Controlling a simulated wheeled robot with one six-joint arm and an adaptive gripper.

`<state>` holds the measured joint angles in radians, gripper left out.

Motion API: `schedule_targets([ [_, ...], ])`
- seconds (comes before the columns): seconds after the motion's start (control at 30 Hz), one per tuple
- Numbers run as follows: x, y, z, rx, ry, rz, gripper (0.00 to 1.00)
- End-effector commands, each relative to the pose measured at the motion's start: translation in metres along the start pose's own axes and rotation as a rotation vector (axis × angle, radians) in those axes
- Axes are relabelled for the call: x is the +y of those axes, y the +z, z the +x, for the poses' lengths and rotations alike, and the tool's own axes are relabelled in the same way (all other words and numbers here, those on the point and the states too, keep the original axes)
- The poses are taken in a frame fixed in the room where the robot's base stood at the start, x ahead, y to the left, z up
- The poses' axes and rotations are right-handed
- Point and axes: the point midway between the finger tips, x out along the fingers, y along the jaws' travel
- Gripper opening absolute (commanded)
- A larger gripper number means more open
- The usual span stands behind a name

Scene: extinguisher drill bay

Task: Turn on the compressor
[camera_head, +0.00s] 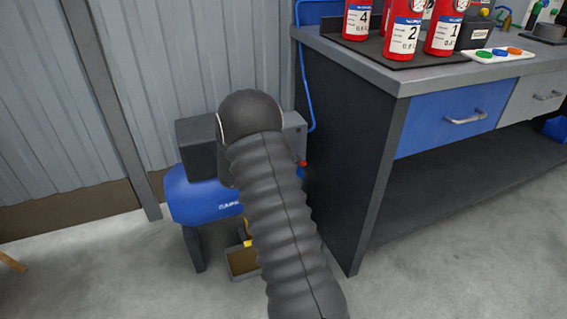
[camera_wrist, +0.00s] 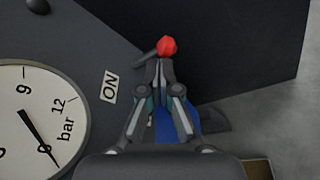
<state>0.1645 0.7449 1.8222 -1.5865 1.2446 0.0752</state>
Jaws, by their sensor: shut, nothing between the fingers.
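The compressor is a blue tank (camera_head: 195,198) with a dark grey box on top, standing by the wall left of the bench; my arm covers its middle. Its switch lever ends in a red knob (camera_head: 302,163) at the right side of the box. In the wrist view, the red knob (camera_wrist: 168,46) sits just beyond my gripper (camera_wrist: 161,66), whose fingertips are together and empty, close to the lever; I cannot tell whether they touch. An "ON" label (camera_wrist: 109,87) is left of the fingers. In the head view my gripper is hidden behind my arm.
A round pressure gauge (camera_wrist: 30,120) lies left of the label, its needle pointing lower right. The bench (camera_head: 345,150) stands right of the compressor, with red extinguishers (camera_head: 402,40) on top. A blue hose (camera_head: 307,90) runs down its side. A small tray (camera_head: 241,263) is on the floor.

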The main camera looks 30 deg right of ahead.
Motion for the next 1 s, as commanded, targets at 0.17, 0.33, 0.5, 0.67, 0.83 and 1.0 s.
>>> schedule_targets([
  [0.17,0.004,0.006,0.001,-0.003,-0.048,-0.128,0.0],
  [0.33,0.005,0.005,-0.003,0.0,-0.041,-0.124,0.0],
  [0.5,0.006,0.004,-0.006,0.002,-0.037,-0.124,0.0],
  [0.67,0.008,0.004,-0.019,0.004,-0.035,-0.124,0.0],
  [0.83,0.009,0.005,-0.046,0.002,-0.037,-0.124,0.0],
  [1.0,0.011,0.007,-0.073,-0.002,-0.043,-0.122,0.0],
])
